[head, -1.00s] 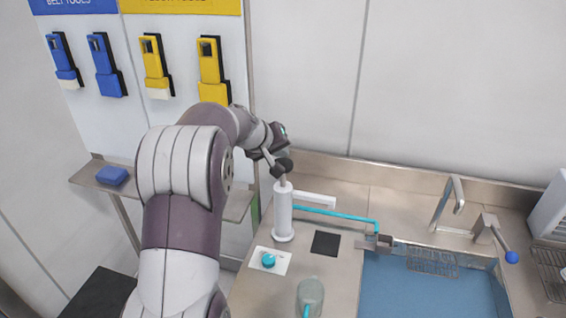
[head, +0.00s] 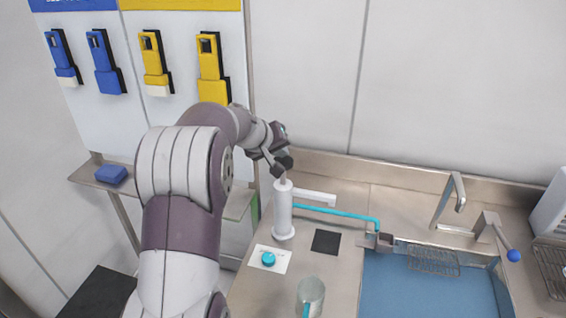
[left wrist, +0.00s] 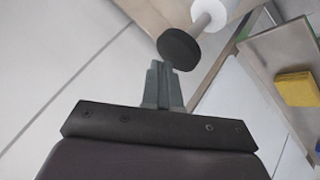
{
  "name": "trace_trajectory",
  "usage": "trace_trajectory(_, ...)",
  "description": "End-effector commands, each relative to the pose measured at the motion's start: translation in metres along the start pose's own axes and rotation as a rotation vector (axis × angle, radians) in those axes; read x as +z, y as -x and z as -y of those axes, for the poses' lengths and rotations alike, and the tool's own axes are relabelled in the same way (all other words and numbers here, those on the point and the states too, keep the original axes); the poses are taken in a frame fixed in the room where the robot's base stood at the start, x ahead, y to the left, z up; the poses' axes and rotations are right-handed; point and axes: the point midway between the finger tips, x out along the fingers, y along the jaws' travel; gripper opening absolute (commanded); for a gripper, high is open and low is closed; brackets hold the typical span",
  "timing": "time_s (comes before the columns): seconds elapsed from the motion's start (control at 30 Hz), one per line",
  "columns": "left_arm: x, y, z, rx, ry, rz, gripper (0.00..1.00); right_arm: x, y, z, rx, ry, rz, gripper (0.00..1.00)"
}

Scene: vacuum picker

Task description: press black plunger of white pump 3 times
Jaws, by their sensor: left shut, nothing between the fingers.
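The white pump (head: 283,212) stands upright on the steel counter in the head view, with a thin rod rising from its top. Its black plunger knob (head: 285,162) tops this rod, and the wrist of my left arm partly crowds it. In the left wrist view the round black knob (left wrist: 180,48) sits on the rod just beyond my fingertips. My left gripper (left wrist: 160,68) is shut and empty, its tips right beside the knob's edge; I cannot tell whether they touch. My right gripper is in neither view.
A light-blue pipe (head: 338,213) runs from the pump toward the blue basin (head: 430,290). A black square (head: 326,241), a white card with a teal button (head: 269,259) and a glass (head: 311,297) are near the pump. A tap (head: 450,195) stands right. A shelf (head: 92,178) is left.

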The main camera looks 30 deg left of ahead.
Motion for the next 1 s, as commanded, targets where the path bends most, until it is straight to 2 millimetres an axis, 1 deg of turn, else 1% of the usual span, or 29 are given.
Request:
trace_trajectory(0.03, 0.0008, -0.0013, 0.0009, 0.000, 0.000, -0.001, 0.00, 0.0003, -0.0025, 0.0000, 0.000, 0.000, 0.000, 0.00)
trace_trajectory(0.37, 0.0004, -0.0006, 0.0004, 0.000, 0.000, 0.000, 0.00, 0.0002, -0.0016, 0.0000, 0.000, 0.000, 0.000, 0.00)
trace_trajectory(1.0, 0.0044, -0.0058, 0.0042, 0.000, 0.000, 0.001, 0.00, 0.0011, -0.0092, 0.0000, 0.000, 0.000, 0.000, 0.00)
